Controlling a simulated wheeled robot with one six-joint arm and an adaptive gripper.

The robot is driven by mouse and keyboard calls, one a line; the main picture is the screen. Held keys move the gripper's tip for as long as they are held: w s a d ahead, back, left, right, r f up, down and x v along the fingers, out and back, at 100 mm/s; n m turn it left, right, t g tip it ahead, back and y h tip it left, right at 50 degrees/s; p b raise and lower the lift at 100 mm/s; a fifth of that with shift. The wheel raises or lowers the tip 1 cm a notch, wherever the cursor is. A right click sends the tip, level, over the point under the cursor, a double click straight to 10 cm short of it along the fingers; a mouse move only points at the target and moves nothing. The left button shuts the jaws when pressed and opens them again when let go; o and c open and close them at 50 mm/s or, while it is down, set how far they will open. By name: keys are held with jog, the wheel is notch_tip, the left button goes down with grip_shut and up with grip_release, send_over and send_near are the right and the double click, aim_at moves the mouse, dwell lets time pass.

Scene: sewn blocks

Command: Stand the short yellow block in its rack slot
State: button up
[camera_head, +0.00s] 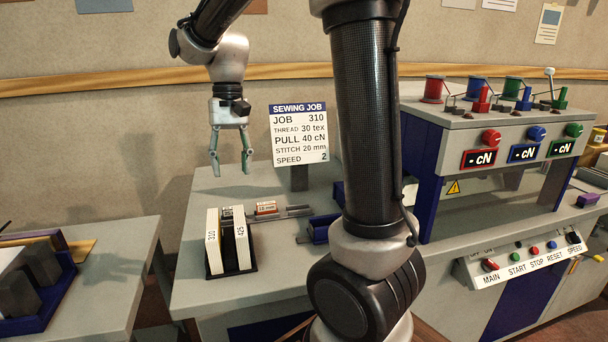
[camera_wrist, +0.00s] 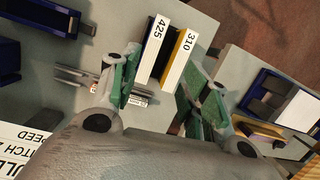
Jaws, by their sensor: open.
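A yellow-sided block with a white face marked 310 (camera_head: 212,240) stands upright in a black rack (camera_head: 231,272) at the bench's front left. In the wrist view, this block (camera_wrist: 180,56) shows its yellow side. A dark blue-sided block marked 425 (camera_head: 243,246) stands beside it, with a gap between them; it also shows in the wrist view (camera_wrist: 154,48). I cannot tell which is shorter, or how deeply they sit. My gripper (camera_head: 231,172) is open and empty, above and behind the rack, apart from both blocks. Its fingers (camera_wrist: 163,98) spread wide in the wrist view.
A job sign (camera_head: 299,136) stands behind the rack. A metal rail (camera_head: 283,215) and a small red-and-white block (camera_head: 266,208) lie right of the rack. A blue tray with dark blocks (camera_head: 42,263) is on the left table, across a gap. The sewing machine (camera_head: 490,135) is at right.

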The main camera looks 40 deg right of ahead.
jog(key=s+d+n+t, duration=0.1)
jog(key=s+d+t, duration=0.1)
jog(key=s, duration=0.4)
jog(key=s+d+r+n+t+h, duration=0.1)
jog(key=s+d+t, duration=0.1)
jog(key=s+d, duration=0.2)
jog(key=s+d+n+t, duration=0.1)
jog(key=s+d+t, duration=0.1)
jog(key=s, duration=0.5)
jog(key=shift+s+d+r, duration=0.15)
jog(key=shift+s+d, duration=0.25)
jog(key=shift+d, duration=0.05)
